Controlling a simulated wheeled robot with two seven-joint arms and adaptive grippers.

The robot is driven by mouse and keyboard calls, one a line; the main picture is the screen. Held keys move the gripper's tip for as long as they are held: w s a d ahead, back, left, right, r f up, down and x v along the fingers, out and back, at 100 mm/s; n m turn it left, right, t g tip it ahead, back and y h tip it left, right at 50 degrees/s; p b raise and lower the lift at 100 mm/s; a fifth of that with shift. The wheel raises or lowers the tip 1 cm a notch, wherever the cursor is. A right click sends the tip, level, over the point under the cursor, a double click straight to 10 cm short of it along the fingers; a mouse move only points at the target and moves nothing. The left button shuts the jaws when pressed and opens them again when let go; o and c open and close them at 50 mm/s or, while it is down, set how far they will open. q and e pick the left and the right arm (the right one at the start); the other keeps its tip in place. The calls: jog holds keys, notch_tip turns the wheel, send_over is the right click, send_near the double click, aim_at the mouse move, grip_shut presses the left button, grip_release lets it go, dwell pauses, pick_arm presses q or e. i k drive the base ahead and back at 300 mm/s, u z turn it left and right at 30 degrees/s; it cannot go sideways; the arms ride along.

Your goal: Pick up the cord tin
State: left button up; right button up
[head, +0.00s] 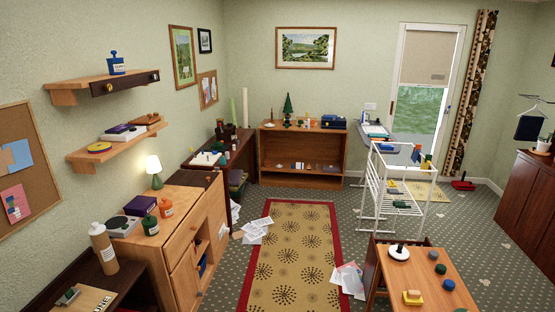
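I cannot tell for certain which object is the cord tin; no label is readable at this size. A small dark green container (150,225) and an orange container (166,209) stand upright close together on the light wooden cabinet at the left. A blue container (116,67) with a knobbed top stands on the upper wall shelf. Neither of my grippers is in view, and nothing is seen being held.
A wooden table (440,272) with several small objects stands at the front right. A white rack (392,190) stands behind it. Loose papers (349,279) lie on the patterned rug (290,240) and floor. The rug's middle is mostly clear. A dark table (130,284) fills the front left.

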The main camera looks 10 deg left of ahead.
aim_at(116, 67)
jog(key=i, duration=2.95)
jog(key=u, duration=2.8)
jog(key=i, duration=0.45)
jog(key=u, duration=0.1)
